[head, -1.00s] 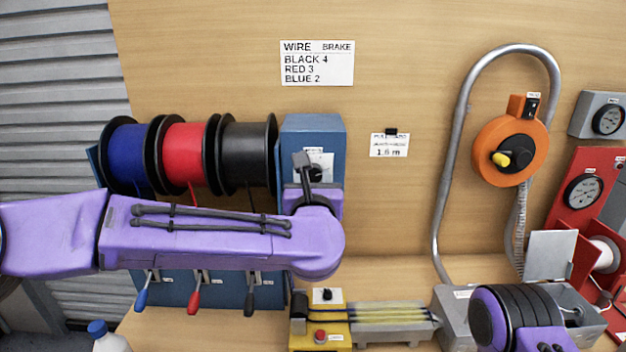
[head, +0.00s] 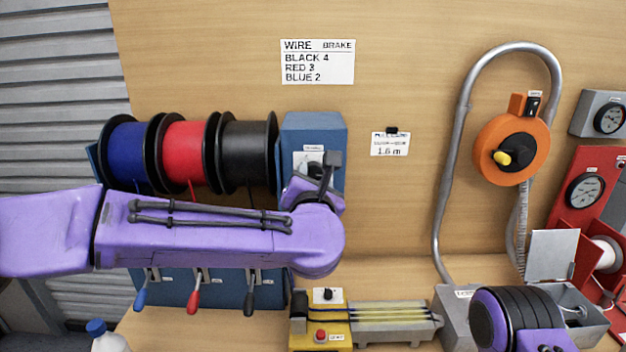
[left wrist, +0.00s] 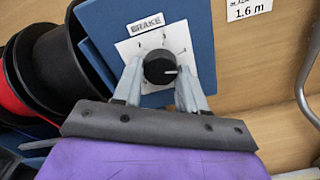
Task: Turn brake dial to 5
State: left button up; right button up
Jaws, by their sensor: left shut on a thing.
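The brake dial is a black knob (left wrist: 160,67) with a pale pointer mark, on a white scale plate (left wrist: 130,48) under a label reading BRAKE. The plate is on the blue box (head: 312,130) right of the wire spools. My left gripper (left wrist: 160,78) is shut on the knob, one finger on each side. In the left wrist view the pointer mark points right; the scale numbers are too small to read surely. In the head view my left gripper (head: 320,168) partly hides the dial. Part of my right arm shows at the lower right; its gripper's fingers are not visible.
Blue (head: 128,155), red (head: 184,152) and black (head: 247,152) wire spools stand left of the box, close to my left arm. A sign (head: 317,62) lists brake values: black 4, red 3, blue 2. A yellow device (head: 322,322) sits below.

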pick_arm(q)
jog(key=shift+m+p, duration=0.3)
jog(key=shift+m, duration=1.7)
jog(key=o, duration=1)
jog(key=shift+o, duration=0.2)
jog(key=shift+s, duration=0.15)
jog(key=s+b, duration=0.3)
jog(key=s, duration=0.7)
jog(key=shift+s, duration=0.2)
